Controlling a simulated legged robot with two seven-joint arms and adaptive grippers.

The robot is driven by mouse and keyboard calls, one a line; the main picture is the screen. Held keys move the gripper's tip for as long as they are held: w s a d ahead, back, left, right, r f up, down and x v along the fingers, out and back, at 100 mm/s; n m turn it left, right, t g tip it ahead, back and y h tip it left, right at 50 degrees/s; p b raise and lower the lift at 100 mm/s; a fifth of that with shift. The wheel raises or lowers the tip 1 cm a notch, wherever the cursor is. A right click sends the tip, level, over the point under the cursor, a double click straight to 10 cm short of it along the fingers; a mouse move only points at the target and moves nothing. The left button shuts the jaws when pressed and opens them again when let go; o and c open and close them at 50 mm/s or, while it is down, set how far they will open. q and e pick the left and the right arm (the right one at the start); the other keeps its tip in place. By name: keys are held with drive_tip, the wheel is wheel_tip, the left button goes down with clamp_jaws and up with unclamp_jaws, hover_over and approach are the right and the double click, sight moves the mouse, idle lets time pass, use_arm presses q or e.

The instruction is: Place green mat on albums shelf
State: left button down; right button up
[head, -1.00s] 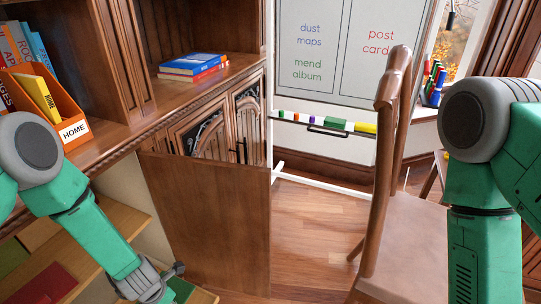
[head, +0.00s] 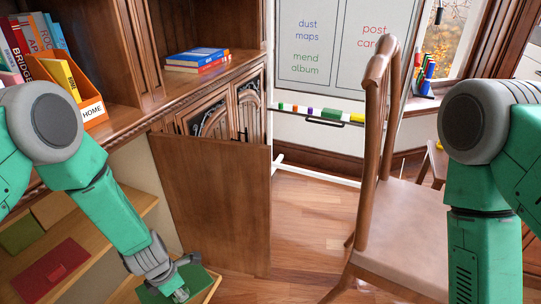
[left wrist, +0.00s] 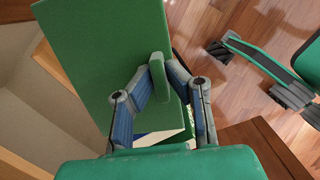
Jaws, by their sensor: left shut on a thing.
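The green mat (head: 150,295) is a flat green slab at the bottom of the head view, partly hidden by my left gripper (head: 183,292). In the left wrist view the mat (left wrist: 85,50) shows large, with a small raised green tab (left wrist: 158,77). My left gripper (left wrist: 158,85) is shut on that tab. The mat is over or on the end of a pale wooden board (head: 207,288); I cannot tell if they touch. Wooden shelves (head: 110,232) in the open cabinet hold flat pieces; no albums label is readable. My right gripper is outside the head view.
The open cabinet door (head: 215,210) stands right of the shelves. A red piece with a tab (head: 50,268) and another green piece (head: 20,236) lie at left. A wooden chair (head: 390,220) stands at right. Floor between door and chair is clear.

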use_arm(q)
drive_tip(key=d+r+m, duration=0.1)
drive_tip(key=m, duration=0.1)
drive_tip(key=w+d+r+m+b, duration=0.1)
drive_tip(key=m, duration=0.1)
drive_tip(key=w+d+r+m+b, duration=0.1)
drive_tip(key=r+m, duration=0.1)
drive_tip(key=shift+m+g, duration=0.3)
drive_tip(key=shift+g, duration=0.1)
wheel_tip(320, 180, up, 13)
drive_tip(key=a+m+g+y+b, duration=0.15)
drive_tip(key=m+b, duration=0.45)
drive_tip(key=m, duration=1.4)
drive_tip(key=s+r+p, duration=0.9)
drive_tip(key=r+p, duration=0.1)
drive_tip(key=p, duration=0.3)
drive_tip(key=shift+s+a+g, duration=0.15)
drive_tip(key=shift+a+g, duration=0.2)
